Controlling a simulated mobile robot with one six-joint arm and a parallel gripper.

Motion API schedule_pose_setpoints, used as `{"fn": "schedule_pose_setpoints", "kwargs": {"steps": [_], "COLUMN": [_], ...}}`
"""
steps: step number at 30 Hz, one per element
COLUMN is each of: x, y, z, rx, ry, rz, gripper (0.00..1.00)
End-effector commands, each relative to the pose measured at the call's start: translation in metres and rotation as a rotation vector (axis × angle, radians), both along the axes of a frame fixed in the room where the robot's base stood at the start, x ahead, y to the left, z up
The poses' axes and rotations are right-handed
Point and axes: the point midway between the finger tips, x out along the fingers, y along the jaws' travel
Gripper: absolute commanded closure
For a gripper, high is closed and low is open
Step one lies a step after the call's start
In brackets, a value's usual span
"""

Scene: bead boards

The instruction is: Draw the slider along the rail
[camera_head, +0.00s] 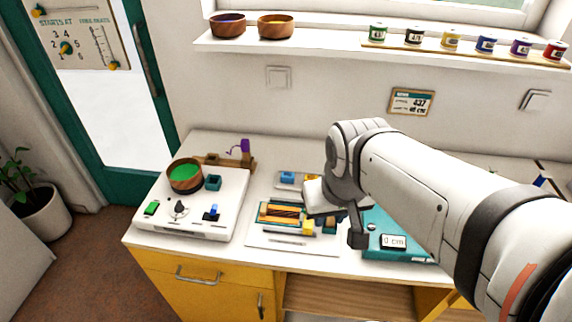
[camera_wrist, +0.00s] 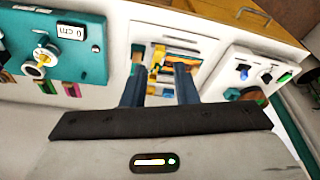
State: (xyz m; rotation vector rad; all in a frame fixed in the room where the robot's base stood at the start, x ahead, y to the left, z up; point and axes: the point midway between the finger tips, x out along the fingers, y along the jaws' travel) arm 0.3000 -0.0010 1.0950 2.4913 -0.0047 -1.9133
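A blue block (camera_head: 287,176) sits on a small pale rail-like piece (camera_head: 284,186) behind the middle white board (camera_head: 262,242). A blue block (camera_wrist: 168,92) beside a yellow one (camera_wrist: 151,89) also shows between my fingers in the wrist view. Another blue slider-like piece (camera_head: 212,213) is on the left white box. I cannot tell for sure which piece is the slider. My gripper (camera_wrist: 160,88) is open, its two dark fingers apart with nothing seen held. In the head view, my arm hides part of the middle board.
The left white box (camera_head: 190,228) carries a wooden bowl (camera_head: 185,175) with green inside. A teal box (camera_head: 375,232) with a "0 cm" display stands right of the middle board. Yellow drawers (camera_head: 190,275) front the counter. Paint jars (camera_head: 450,40) line the shelf.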

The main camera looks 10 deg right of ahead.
Motion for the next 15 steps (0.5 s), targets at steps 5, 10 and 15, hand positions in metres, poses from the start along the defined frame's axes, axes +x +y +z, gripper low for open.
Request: {"fn": "schedule_pose_setpoints", "kwargs": {"steps": [5,10,15], "x": [0.008,0.038,0.083], "y": [0.000,-0.003,0.003], "z": [-0.005,-0.025,-0.060], "rx": [-0.023,-0.115,-0.234], "ry": [0.026,0.129,0.276], "rz": [0.050,0.257,0.576], "gripper": [0.74,0.74,0.74]}}
